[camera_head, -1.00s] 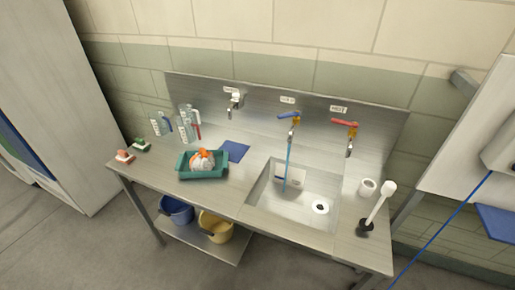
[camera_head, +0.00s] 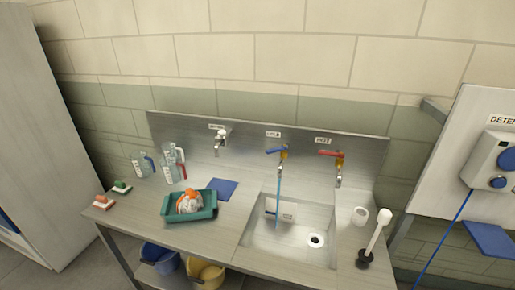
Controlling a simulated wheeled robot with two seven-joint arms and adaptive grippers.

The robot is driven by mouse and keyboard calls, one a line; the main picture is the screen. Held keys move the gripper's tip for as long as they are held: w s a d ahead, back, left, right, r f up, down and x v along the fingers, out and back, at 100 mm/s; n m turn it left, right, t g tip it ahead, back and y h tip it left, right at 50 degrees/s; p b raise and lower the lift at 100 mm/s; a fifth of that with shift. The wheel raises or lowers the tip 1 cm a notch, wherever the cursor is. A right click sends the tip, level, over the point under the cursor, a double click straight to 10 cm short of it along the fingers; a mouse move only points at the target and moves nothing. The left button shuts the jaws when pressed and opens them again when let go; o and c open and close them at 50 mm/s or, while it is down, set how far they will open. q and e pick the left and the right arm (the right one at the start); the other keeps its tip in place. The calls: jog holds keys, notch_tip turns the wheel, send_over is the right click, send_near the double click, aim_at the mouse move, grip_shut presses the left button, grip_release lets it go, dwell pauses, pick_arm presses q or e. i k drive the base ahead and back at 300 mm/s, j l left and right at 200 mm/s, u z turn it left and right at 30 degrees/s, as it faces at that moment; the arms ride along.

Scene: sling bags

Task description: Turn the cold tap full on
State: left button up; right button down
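The cold tap (camera_head: 283,153) has a blue lever pointing left and sits on the steel splashback under a small label. A thin blue column (camera_head: 279,198), which looks like running water, drops from its spout into the sink (camera_head: 262,245). The hot tap (camera_head: 338,160), with a red lever also pointing left, is to its right, and no stream shows under it. Neither of my grippers is in view.
A third tap (camera_head: 221,138) is at the left. Buckets (camera_head: 205,272) stand below.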

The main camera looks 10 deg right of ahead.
aim_at(269, 151)
jog(key=i+j, duration=0.1)
jog(key=j, duration=0.45)
jog(key=i+j+z, duration=0.1)
jog(key=j, duration=0.45)
jog(key=i+j, duration=0.15)
jog(key=j, duration=0.45)
jog(key=i+j, duration=0.1)
jog(key=j, duration=0.45)
jog(key=i+j+z, duration=0.1)
jog(key=j, duration=0.45)
